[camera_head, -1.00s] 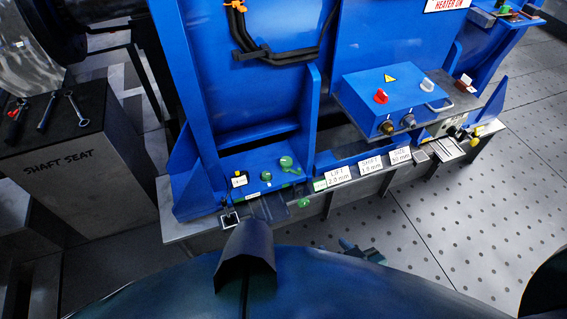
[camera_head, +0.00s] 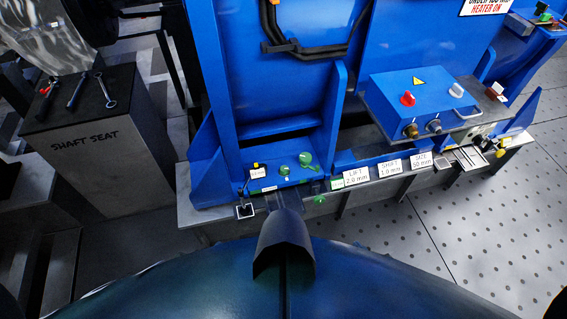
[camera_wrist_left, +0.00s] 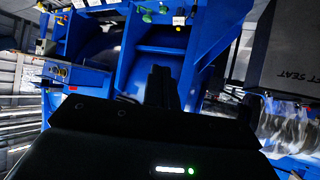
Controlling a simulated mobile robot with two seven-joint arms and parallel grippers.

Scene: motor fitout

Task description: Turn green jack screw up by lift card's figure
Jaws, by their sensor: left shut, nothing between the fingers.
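Two green screw heads stand on the blue foot plate in the head view, a taller one (camera_head: 305,159) and a lower one (camera_head: 284,170). A third green knob (camera_head: 319,199) sticks out below on the front edge. The lift card (camera_head: 356,177) reads "LIFT 2.0 mm". My left gripper (camera_wrist_left: 160,75) is shut and empty in the left wrist view, its dark fingers in front of the blue bay. The green heads (camera_wrist_left: 147,15) show beyond it at the top, apart from the fingers. I cannot make out the left gripper in the head view. My right gripper is not in view.
Cards for shift (camera_head: 390,168) and size (camera_head: 421,160) sit beside the lift card. A blue control box (camera_head: 420,100) with knobs stands at right. A black-topped stand marked SHAFT SEAT (camera_head: 75,135) holds tools at left. Blue side plates flank the foot plate.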

